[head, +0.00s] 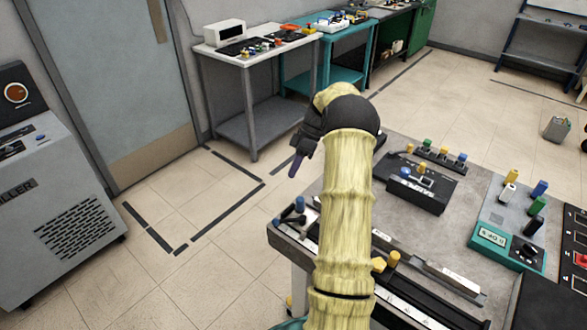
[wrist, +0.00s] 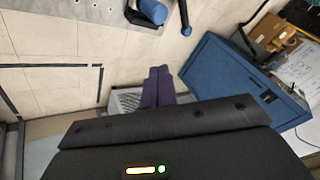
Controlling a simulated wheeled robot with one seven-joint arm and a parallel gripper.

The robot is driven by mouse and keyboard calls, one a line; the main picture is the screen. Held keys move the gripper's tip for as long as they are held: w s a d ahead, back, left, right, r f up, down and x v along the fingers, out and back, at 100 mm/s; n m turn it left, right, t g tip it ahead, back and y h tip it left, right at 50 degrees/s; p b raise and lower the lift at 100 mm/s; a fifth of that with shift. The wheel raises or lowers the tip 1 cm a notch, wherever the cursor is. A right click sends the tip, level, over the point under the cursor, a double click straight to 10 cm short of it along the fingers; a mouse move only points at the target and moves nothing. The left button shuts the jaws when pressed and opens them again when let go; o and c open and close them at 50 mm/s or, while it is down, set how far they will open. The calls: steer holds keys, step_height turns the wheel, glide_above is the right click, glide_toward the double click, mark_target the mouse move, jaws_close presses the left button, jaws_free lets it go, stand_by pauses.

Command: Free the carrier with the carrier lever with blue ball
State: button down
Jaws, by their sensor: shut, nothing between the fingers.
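My gripper (head: 294,168) is shut and empty, its purple fingers pointing down past the left edge of the workbench (head: 400,155). The shut fingers (wrist: 158,84) also show in the wrist view. A blue ball knob (head: 300,203) stands at the bench's left corner, below and close to my gripper, apart from it. A dark rod with a second blue end (head: 276,222) sticks out beside it. In the wrist view a blue knob (wrist: 152,11) and a dark rod with a blue tip (wrist: 186,30) show at the top, clear of the fingers. My arm hides part of the rail; I cannot make out the carrier.
Orange-yellow knobs (head: 378,264) stand by the black rail (head: 410,295). A black instrument (head: 417,187) and a teal-grey meter box (head: 505,225) sit on the bench. A grey machine (head: 55,190) stands at left. The floor between is free.

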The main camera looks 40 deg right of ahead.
steer(key=shift+r, duration=0.2)
steer(key=shift+a, duration=0.15)
steer(key=s+a+r+m+h, duration=0.1)
steer(key=s+a+m+h, duration=0.15)
steer(key=a, duration=0.55)
steer(key=s+a+r+m+h, duration=0.1)
steer(key=a+r+m+h, duration=0.15)
steer(key=a, duration=0.45)
steer(key=s+a+m+t+h, duration=0.1)
steer(key=s+a+m+t, duration=0.2)
steer(key=s+a, duration=0.8)
steer(key=s+m, duration=0.2)
steer(key=s, duration=0.2)
steer(key=shift+s+f+h, duration=0.15)
steer(key=shift+f+h, duration=0.05)
steer(key=shift+h, duration=0.2)
